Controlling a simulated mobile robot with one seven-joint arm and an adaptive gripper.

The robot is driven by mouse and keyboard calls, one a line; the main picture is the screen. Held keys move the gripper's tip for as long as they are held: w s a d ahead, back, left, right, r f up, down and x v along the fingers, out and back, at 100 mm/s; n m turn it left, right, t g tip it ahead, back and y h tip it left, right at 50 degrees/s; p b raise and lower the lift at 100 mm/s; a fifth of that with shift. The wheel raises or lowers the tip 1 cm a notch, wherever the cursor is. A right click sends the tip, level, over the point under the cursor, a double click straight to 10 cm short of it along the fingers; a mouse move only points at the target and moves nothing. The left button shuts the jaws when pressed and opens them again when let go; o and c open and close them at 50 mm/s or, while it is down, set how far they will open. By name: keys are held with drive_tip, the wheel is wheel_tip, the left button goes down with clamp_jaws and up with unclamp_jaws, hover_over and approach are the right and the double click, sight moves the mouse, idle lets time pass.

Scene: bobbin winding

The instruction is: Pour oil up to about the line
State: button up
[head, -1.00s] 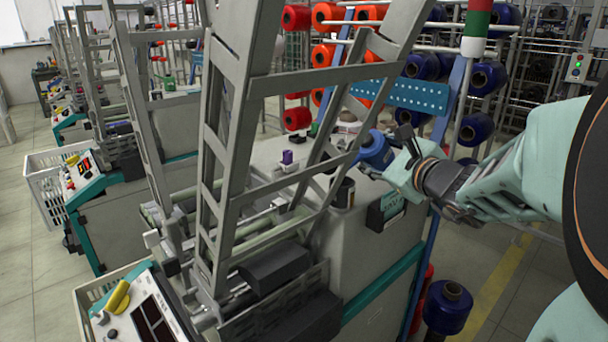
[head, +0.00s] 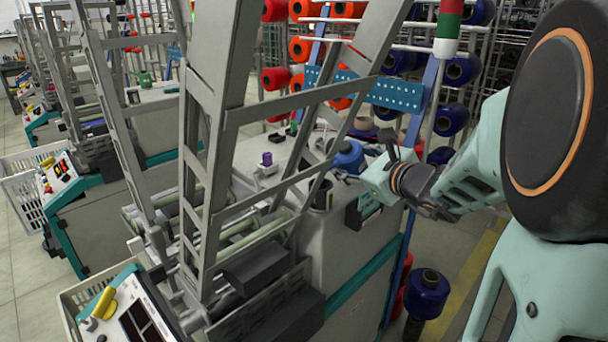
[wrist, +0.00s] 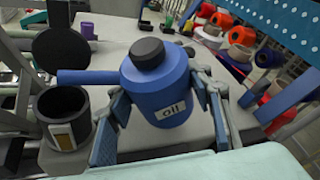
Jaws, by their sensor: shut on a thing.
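A blue oil can (wrist: 160,88) with a dark grey cap and a label reading "oil" is between the fingers of my gripper (wrist: 165,120). Its blue spout points left in the wrist view. The can looks about upright there. A dark open cup (wrist: 63,117) with a small window on its side stands left of the can, the spout's end above and near its rim. In the head view the oil can (head: 348,157) is held at the machine top's right end, beside the cup (head: 321,194). The cup's inside is dark and no oil level can be made out.
A grey slanted machine frame (head: 215,130) stands left of the cup, and its bars cross in front of it. A purple piece (head: 267,159) stands on the machine top. A blue perforated bar (head: 385,93) and spools (head: 428,292) are on the right.

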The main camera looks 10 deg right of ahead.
drive_tip(key=shift+s+a+r+m+g+y+p, duration=0.2)
drive_tip(key=shift+m+p, duration=0.25)
drive_tip(key=shift+p, duration=0.85)
drive_tip(key=shift+w+a+r+m+g+y+p, duration=0.15)
drive_tip(key=shift+m+g+p, duration=0.2)
drive_tip(key=shift+p, duration=0.9)
drive_tip(key=shift+s+r+m+g+y+p, duration=0.15)
drive_tip(key=shift+m+p, duration=0.35)
drive_tip(key=shift+p, duration=1.3)
drive_tip(key=shift+f, duration=0.15)
